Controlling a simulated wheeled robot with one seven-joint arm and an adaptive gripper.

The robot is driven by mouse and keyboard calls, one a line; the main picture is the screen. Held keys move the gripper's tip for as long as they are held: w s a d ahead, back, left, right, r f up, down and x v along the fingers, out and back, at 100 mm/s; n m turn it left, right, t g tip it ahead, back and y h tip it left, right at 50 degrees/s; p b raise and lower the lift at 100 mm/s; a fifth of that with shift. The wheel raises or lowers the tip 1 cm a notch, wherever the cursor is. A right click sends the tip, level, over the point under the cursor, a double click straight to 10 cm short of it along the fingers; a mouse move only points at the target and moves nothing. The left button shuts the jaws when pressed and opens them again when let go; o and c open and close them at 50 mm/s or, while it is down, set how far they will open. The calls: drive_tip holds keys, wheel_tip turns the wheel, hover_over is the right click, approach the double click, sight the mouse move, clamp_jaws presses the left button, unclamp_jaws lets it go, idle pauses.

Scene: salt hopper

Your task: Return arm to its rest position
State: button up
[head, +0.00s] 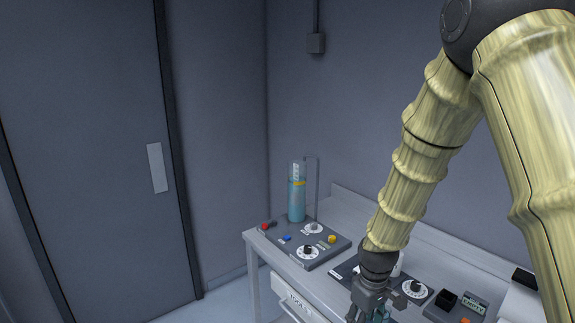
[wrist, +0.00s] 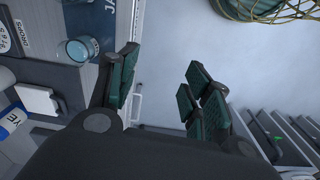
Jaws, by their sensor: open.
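My arm reaches down from the upper right in the head view to the bench. My gripper (head: 368,308) hangs at the front edge of the bench (head: 262,247), with its fingertips cut off by the lower border. In the wrist view my gripper (wrist: 160,85) has its two green-padded fingers spread apart with nothing between them. Below the gap I see pale floor (wrist: 165,50). A glass of blue liquid (wrist: 77,48) stands on the bench beside the left finger, apart from it.
A control panel (head: 325,255) with knobs and a tall blue-filled cylinder (head: 297,200) stand on the bench's left end. A dark box (head: 446,299) sits at right. A wire basket (wrist: 268,8) and grey steps or drawers (wrist: 280,130) show in the wrist view. Floor by the door (head: 90,130) is clear.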

wheel_tip(320, 180, down, 12)
drive_tip(key=s+m+b, duration=0.1)
drive_tip(key=s+d+f+m+b, duration=0.1)
drive_tip(key=s+f+m+b, duration=0.1)
drive_tip(key=s+f, duration=0.9)
drive_tip(key=s+d+f+m+b, duration=0.2)
drive_tip(key=s+f, duration=1)
drive_tip(key=s, duration=0.8)
drive_tip(key=shift+f+m+b, duration=0.2)
drive_tip(key=shift+m+b, duration=0.6)
drive_tip(key=shift+m, duration=0.2)
